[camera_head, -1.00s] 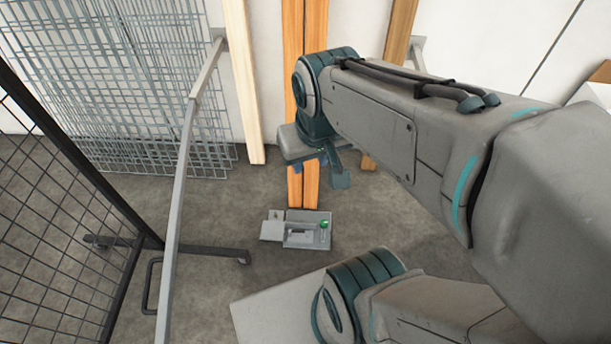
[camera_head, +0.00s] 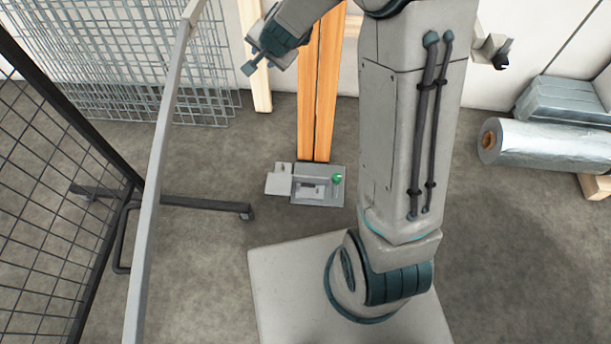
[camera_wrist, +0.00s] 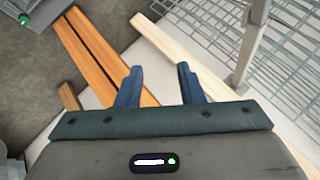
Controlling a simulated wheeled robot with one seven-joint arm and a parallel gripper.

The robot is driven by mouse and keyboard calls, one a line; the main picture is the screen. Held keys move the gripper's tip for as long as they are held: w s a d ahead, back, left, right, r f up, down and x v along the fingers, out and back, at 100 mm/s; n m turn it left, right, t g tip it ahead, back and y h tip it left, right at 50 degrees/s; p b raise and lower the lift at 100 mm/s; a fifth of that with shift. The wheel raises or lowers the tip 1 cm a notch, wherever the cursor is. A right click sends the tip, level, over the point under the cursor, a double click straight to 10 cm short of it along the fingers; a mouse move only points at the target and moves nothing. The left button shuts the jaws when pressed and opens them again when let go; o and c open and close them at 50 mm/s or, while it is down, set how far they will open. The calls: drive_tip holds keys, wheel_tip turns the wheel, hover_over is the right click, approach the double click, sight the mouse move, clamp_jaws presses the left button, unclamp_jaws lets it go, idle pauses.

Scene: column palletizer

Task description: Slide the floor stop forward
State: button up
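The floor stop (camera_head: 318,198) is a low grey metal plate with a raised block and a small green knob. It lies on the floor at the foot of the upright orange planks (camera_head: 318,105). Its green knob end also shows at the top left corner of the wrist view (camera_wrist: 30,8). My gripper (camera_head: 251,55) is up and left of the floor stop, in front of the pale plank, and apart from the stop. In the wrist view its two blue fingers (camera_wrist: 160,75) stand apart with nothing between them.
A black mesh fence (camera_head: 50,180) with a floor foot stands at the left, beside a slanted grey rail (camera_head: 160,150). Wire mesh panels (camera_head: 130,60) lean on the wall. A foil roll (camera_head: 555,143) lies at the right.

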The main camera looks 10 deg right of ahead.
drive_tip(key=w+f+m+h+b, duration=0.1)
drive_tip(key=w+f+m+b, duration=0.2)
drive_tip(key=f, duration=0.6)
drive_tip(key=w+f+m+h+b, duration=0.1)
drive_tip(key=w+f+m+b, duration=0.15)
drive_tip(key=f, duration=0.75)
drive_tip(key=m+g+h+b, duration=0.6)
drive_tip(key=m+g+b, duration=0.15)
drive_tip(key=b, duration=0.55)
approach(310, 185)
drive_tip(key=shift+t, duration=0.25)
drive_tip(key=b+x, duration=0.6)
drive_tip(key=x, duration=0.1)
drive_tip(key=shift+s+d+f, duration=0.2)
drive_tip(key=shift+f, duration=0.2)
drive_tip(key=shift+m, duration=0.3)
clamp_jaws()
